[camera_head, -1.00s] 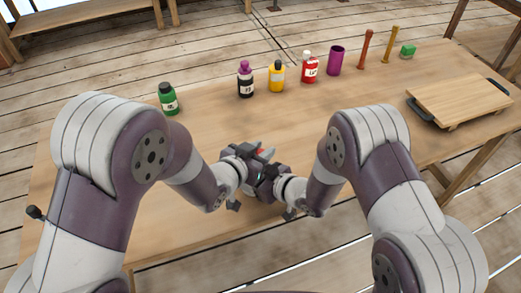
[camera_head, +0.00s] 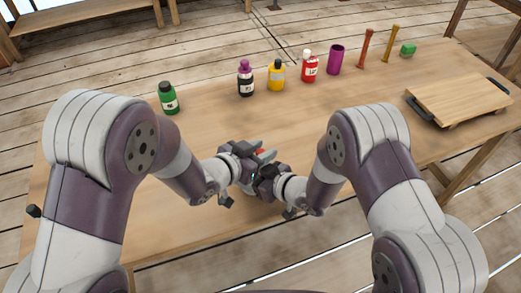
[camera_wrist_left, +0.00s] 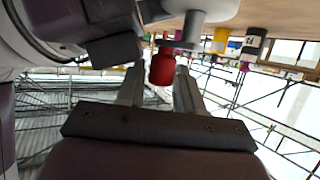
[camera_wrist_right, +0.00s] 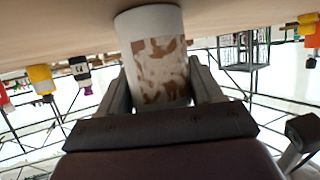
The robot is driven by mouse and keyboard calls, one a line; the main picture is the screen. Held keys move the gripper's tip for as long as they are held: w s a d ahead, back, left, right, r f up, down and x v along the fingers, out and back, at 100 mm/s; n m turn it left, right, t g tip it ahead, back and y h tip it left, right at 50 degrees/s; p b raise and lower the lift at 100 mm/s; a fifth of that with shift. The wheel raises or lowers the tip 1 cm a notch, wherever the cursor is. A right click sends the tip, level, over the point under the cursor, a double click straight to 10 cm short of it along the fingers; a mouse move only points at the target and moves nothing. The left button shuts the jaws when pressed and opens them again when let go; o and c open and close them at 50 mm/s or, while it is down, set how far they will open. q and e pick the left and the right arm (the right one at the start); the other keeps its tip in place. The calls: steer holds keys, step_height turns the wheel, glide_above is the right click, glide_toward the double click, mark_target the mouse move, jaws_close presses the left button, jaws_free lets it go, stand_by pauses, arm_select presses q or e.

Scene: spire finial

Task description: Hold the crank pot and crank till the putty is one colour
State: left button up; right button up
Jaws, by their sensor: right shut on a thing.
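The crank pot (camera_wrist_right: 158,55) is a pale cylinder whose side shows mottled white and brown patches in the right wrist view. My right gripper (camera_wrist_right: 160,88) is shut on it, one finger on each side. The crank's red knob (camera_wrist_left: 163,68) hangs between the fingers of my left gripper (camera_wrist_left: 160,78) in the left wrist view. These fingers stand apart around the knob, with a narrow gap on the left side. In the head view the red knob (camera_head: 260,151) shows only as a small spot by the left fingers, and my grippers hide most of the pot.
A green bottle (camera_head: 168,99), a purple-capped black bottle (camera_head: 245,80), a yellow bottle (camera_head: 277,76) and a red bottle (camera_head: 309,68) stand along the far side. The table's left part is clear.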

arm_select(q)
steer(key=v, duration=1.2)
steer(key=w+a+f+h, duration=0.2)
steer(key=w+a+f, duration=0.5)
steer(key=f, duration=0.1)
steer(key=d+r+m+g+h, duration=0.1)
steer(key=d+m+h, duration=0.1)
steer(key=d, duration=0.2)
steer(key=d+r+m+g+h, duration=0.1)
steer(key=d+m+g+h, duration=0.1)
steer(key=d, duration=0.2)
steer(key=d+r+m+g+h, duration=0.1)
steer(key=d+m+h, duration=0.1)
steer(key=d, duration=0.2)
steer(key=shift+w+d+r+g, duration=0.15)
steer(key=shift+w+g, duration=0.1)
steer(key=shift+g, duration=0.15)
